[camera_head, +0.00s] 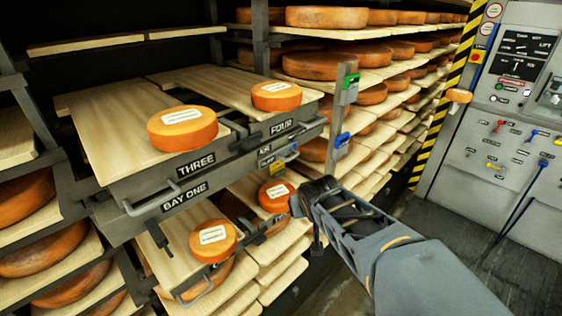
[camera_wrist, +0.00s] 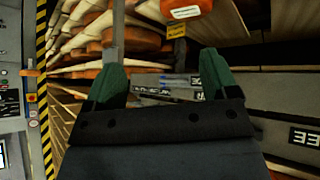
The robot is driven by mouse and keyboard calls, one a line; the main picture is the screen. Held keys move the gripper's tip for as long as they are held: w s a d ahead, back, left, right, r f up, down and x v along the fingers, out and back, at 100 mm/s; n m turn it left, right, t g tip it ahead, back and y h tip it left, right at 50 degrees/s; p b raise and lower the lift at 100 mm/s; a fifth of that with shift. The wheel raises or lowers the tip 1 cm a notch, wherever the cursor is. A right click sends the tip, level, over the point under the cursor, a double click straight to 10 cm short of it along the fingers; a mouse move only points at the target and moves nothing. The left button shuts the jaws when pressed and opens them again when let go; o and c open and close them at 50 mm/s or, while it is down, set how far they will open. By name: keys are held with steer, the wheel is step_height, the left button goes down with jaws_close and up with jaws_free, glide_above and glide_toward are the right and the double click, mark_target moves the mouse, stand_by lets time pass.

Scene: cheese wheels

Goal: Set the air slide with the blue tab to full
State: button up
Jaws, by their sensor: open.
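The blue tab (camera_head: 342,143) is on a grey upright post (camera_head: 339,115) at the right front corner of the bay. A green tab (camera_head: 350,88) is higher on the same post. My gripper (camera_head: 298,202) is below and left of the blue tab, apart from it, in front of the lower shelves. It is open and looks empty. In the wrist view my two green fingers (camera_wrist: 161,82) stand wide apart, with dark label strips and small blue marks beyond them. I cannot tell there whether the blue tab shows. The full mark is too small to read.
The bay shelf labelled three and four holds two orange cheese wheels (camera_head: 183,128). A grey pull handle (camera_head: 152,202) juts from its front. Lower boards carry more wheels (camera_head: 213,240) near my gripper. A control panel (camera_head: 510,115) with levers stands at the right. Floor is clear between.

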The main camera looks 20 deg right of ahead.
mark_target(293, 157)
steer(key=shift+o, duration=1.4)
steer(key=w+d+r+t+h+b, duration=0.1)
steer(key=w+d+t, duration=0.3)
steer(key=w+d, duration=0.2)
steer(key=shift+w+d+r, duration=0.3)
steer(key=shift+w, duration=0.25)
steer(key=shift+o, duration=0.3)
steer(key=w+d+t, duration=0.1)
steer(key=w+d+n+t+y, duration=0.2)
steer(key=shift+w+r+b, duration=0.25)
steer(key=shift+r+b, duration=0.05)
steer(key=shift+b, duration=0.1)
steer(key=w+a+n+y, duration=0.1)
steer(key=w+y, duration=0.2)
steer(key=w+a+f+n+t+y, duration=0.1)
steer(key=w+a+y, duration=0.1)
steer(key=w+y, duration=0.1)
steer(key=w+a+f+n+y, duration=0.1)
steer(key=w+a+n+y, duration=0.1)
steer(key=w+y, duration=0.1)
steer(key=shift+w+a+t, duration=0.1)
steer(key=shift+w+t, duration=0.2)
steer(key=shift+w, duration=0.4)
